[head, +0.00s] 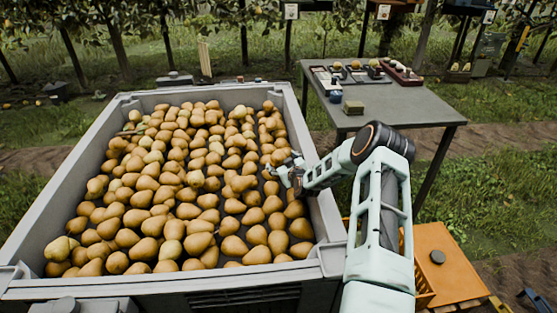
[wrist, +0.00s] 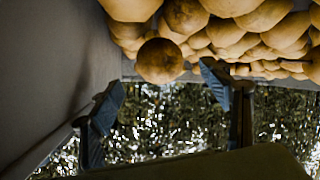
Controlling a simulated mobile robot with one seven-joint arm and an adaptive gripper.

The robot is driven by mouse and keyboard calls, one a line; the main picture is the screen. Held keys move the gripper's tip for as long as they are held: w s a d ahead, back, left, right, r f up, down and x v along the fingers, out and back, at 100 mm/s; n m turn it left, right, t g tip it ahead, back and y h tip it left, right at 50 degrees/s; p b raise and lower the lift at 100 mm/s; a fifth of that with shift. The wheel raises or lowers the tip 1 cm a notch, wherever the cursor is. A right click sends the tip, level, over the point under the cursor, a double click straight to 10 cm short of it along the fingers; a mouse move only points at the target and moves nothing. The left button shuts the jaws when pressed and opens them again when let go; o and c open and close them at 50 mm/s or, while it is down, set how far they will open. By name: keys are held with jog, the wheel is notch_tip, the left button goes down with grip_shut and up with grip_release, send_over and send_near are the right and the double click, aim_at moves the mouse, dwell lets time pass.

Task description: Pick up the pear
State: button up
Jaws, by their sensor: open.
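Many brown-gold pears (head: 170,190) fill a large grey bin. My gripper (head: 281,171) reaches over the bin's right wall, among the pears near that side. In the wrist view its two dark blue fingers (wrist: 162,90) are apart with nothing held between them. One round pear (wrist: 160,60) shows just beyond the gap between the fingertips, at the lower edge of the pile. I cannot tell whether a finger touches a pear. In the head view the gripper hides the pears behind it.
The grey bin (head: 329,219) has a raised rim, and its wall runs close to the left finger in the wrist view (wrist: 40,75). A grey table (head: 425,112) with trays stands at the back right. An orange box top (head: 450,262) lies right of my arm.

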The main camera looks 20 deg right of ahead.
aim_at(280, 159)
jog(key=shift+b+x, duration=0.65)
jog(key=shift+x, duration=1.75)
jog(key=c, duration=1.4)
jog(key=shift+r, duration=0.1)
